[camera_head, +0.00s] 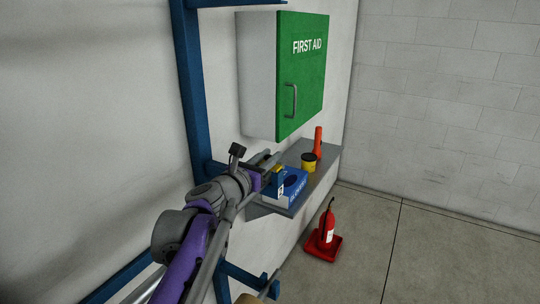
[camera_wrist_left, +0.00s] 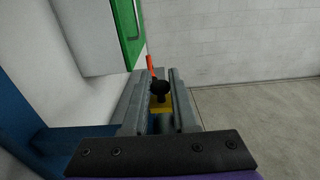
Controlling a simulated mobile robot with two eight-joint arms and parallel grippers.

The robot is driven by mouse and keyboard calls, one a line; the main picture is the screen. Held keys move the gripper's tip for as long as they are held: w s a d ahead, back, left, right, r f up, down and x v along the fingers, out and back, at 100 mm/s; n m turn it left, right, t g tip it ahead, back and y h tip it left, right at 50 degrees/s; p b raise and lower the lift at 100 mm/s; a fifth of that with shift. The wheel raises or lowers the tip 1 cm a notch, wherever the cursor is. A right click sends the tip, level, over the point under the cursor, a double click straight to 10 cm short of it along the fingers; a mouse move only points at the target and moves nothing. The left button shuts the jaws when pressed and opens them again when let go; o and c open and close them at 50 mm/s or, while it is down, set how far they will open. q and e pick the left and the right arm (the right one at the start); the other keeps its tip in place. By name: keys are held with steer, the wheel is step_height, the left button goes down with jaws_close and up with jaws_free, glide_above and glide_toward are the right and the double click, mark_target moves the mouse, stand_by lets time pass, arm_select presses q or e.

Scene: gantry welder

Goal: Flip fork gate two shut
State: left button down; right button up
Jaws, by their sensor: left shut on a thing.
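Fork gate two looks like the small yellow piece (camera_head: 277,168) at the end of a blue rack arm. A white tag that seems to read 2 (camera_head: 280,189) is just below it. In the left wrist view the yellow piece (camera_wrist_left: 160,104) and a black knob (camera_wrist_left: 160,88) show between the two grey fingers. My left gripper (camera_head: 268,160) is shut on the gate, as far as the view shows; its fingers partly hide the gate, and I cannot tell the gate's exact angle. My right gripper is in neither view.
A blue rack upright (camera_head: 190,90) stands along the wall. A grey shelf (camera_head: 325,170) holds a blue glove box (camera_head: 296,180), a yellow tin (camera_head: 309,163) and an orange-red cylinder (camera_head: 318,142). A green first aid cabinet (camera_head: 305,80) hangs above. A fire extinguisher (camera_head: 327,225) stands on the floor.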

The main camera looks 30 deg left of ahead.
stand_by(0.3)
arm_select(q)
steer(key=c, duration=0.7)
jaws_free()
steer(key=s, duration=0.7)
steer(key=s+a, duration=0.1)
steer(key=s, duration=0.2)
steer(key=shift+s, duration=0.4)
steer(key=shift+f, duration=0.1)
